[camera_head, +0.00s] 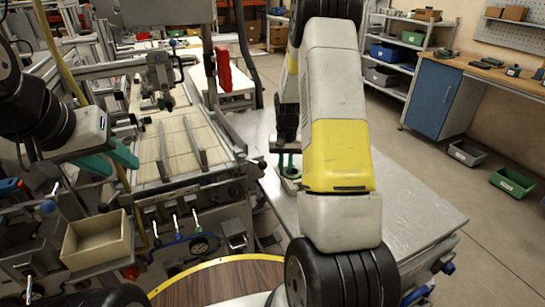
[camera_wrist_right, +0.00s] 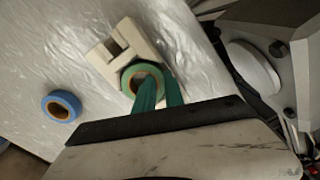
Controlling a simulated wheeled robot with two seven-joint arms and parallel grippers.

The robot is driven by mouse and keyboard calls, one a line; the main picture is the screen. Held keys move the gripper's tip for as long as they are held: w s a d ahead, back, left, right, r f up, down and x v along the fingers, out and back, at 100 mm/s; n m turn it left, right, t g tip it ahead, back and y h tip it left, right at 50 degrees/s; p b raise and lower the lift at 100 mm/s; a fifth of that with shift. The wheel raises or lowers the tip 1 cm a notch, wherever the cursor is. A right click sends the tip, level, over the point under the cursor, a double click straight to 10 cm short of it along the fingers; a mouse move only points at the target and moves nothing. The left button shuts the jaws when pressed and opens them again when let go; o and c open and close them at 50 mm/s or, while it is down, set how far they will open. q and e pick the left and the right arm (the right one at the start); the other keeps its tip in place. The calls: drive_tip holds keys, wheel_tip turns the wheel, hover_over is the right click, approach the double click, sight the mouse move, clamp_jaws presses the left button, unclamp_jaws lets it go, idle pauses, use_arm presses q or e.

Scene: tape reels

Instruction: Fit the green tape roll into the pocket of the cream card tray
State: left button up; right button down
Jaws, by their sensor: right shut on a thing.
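The green tape roll (camera_wrist_right: 127,78), a ring with a tan core, is at the lower part of the cream card tray (camera_wrist_right: 136,40) in the right wrist view. It overlaps the tray's near edge; I cannot tell whether it touches the tray or hangs above it. My right gripper (camera_wrist_right: 160,92) is shut on the roll's wall, one teal finger over the hole and one outside. In the head view my right arm largely hides the right gripper (camera_head: 288,161) and the tray (camera_head: 290,184). My left gripper (camera_head: 110,161) is open and empty at the left, far from the tray.
A blue tape roll (camera_wrist_right: 61,106) lies apart on the shiny-covered table (camera_wrist_right: 40,60). The table (camera_head: 410,205) is clear to the right of my arm. A slatted conveyor (camera_head: 175,150) and an empty cream bin (camera_head: 97,240) are at the left.

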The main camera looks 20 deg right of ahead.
drive_tip(key=shift+f, duration=0.2)
drive_tip(key=c, duration=1.4)
unclamp_jaws()
drive_tip(key=shift+c, duration=0.2)
wheel_tip(320, 180, up, 13)
wheel_tip(320, 180, up, 8)
drive_tip(key=t, duration=0.1)
hover_over(285, 171)
drive_tip(key=s+a, duration=0.3)
drive_tip(key=s, duration=0.2)
drive_tip(key=s+a+r+n+t+y, duration=0.1)
drive_tip(key=s+a+r, duration=0.3)
drive_tip(key=s, duration=0.6)
drive_tip(key=s+a+r+n+t+y, duration=0.1)
drive_tip(key=s+a+r+n+t, duration=0.2)
drive_tip(key=s, duration=0.7)
wheel_tip(285, 171, up, 2)
drive_tip(key=shift+s+a+r+t, duration=0.1)
drive_tip(key=shift+s+a+t, duration=0.25)
drive_tip(key=shift+a+t, duration=0.4)
